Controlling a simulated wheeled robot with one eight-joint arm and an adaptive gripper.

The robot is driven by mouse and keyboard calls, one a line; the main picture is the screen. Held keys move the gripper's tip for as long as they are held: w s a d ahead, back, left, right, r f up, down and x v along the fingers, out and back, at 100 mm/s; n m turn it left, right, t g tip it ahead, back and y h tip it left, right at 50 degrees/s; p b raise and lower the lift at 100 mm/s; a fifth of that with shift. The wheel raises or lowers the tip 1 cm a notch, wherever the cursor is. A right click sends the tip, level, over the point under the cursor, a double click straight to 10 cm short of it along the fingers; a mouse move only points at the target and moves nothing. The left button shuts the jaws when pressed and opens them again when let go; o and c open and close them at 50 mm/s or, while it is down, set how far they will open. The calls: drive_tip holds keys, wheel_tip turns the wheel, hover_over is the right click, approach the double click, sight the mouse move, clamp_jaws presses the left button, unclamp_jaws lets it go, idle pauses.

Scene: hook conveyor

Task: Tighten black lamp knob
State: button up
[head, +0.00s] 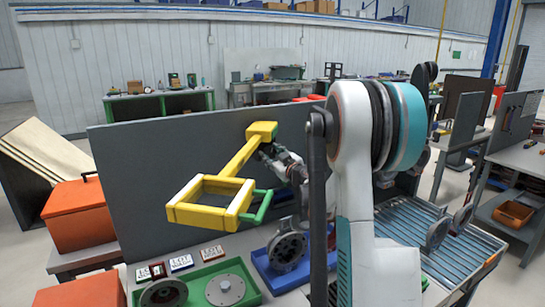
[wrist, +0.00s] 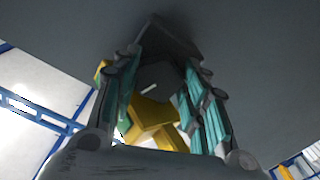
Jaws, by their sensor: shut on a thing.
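The yellow lamp (head: 240,160) has a square frame, a slanting arm and a block at its top, in front of a grey panel in the head view. A green piece (head: 262,206) sticks out from the frame's right side. In the wrist view the black knob (wrist: 158,78), with a short white mark, lies between the teal-padded fingers of my gripper (wrist: 162,72), which is shut on it. Yellow lamp parts (wrist: 152,118) show below the knob. In the head view my gripper (head: 268,150) is at the lamp's top block; the knob cannot be made out there.
The grey panel (head: 130,170) stands close behind the lamp. Below are a green tray (head: 252,291) with round metal parts, a blue tray (head: 263,268) with a grey housing, and small label cards (head: 181,262). A roller conveyor (head: 455,255) is at right, orange boxes (head: 75,215) at left.

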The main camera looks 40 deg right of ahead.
drive_tip(key=m, duration=0.5)
drive_tip(key=shift+a+m, duration=0.1)
drive_tip(key=shift+m, duration=0.2)
drive_tip(key=m, duration=0.6)
drive_tip(key=shift+a, duration=0.1)
drive_tip(key=m, duration=0.5)
drive_tip(key=shift+r+m, duration=0.15)
drive_tip(key=shift+m, duration=0.15)
drive_tip(key=m, duration=0.6)
drive_tip(key=shift+r, duration=0.1)
drive_tip(key=m, duration=0.5)
drive_tip(key=shift+r+m, duration=0.1)
drive_tip(key=shift+m, duration=0.3)
drive_tip(key=m, duration=1.2)
drive_tip(key=shift+d+m, duration=0.2)
drive_tip(key=shift+m, duration=0.2)
drive_tip(key=m, duration=0.5)
drive_tip(key=shift+m, duration=0.4)
